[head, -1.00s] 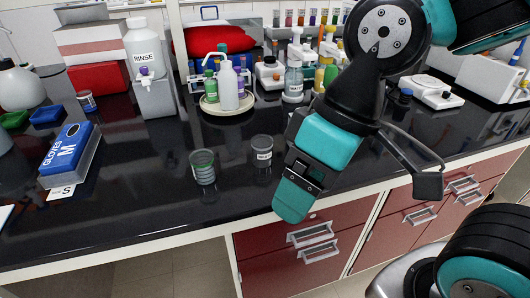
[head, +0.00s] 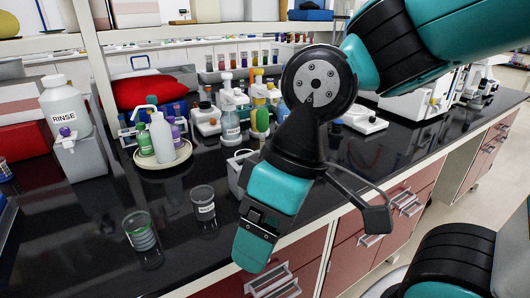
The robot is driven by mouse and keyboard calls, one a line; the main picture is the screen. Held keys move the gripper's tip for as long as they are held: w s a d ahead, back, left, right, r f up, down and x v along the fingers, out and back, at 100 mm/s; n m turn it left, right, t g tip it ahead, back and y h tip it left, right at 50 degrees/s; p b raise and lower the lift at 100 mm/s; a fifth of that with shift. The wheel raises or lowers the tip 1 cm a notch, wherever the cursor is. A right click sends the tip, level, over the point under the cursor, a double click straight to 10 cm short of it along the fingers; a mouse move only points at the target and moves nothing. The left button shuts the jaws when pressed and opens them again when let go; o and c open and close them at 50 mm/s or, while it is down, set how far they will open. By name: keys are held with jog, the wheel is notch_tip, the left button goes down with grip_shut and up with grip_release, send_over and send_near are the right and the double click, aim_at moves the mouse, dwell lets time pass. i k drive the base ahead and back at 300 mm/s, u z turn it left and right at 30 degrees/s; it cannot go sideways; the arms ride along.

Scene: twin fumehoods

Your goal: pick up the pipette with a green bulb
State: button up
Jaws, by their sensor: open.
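I cannot make out a pipette with a green bulb for certain. A green rounded shape (head: 261,120) stands among the bottles at the back middle, but I cannot tell that it is a pipette. My gripper (head: 312,232) hangs over the bench's front edge in the head view. It is open and seems empty, though its teal and black body hides part of the fingers and of the bench behind it.
Two dark cups, one banded green (head: 140,233) and one labelled (head: 204,206), stand left of my arm. Bottles stand on a round tray (head: 178,157). A RINSE bottle (head: 65,108) sits on a grey block at the left.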

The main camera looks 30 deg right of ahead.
aim_at(263, 114)
jog(key=z, duration=0.35)
jog(key=k, duration=1.2)
jog(key=u, duration=0.55)
jog(key=i, duration=0.75)
jog(key=u, duration=0.3)
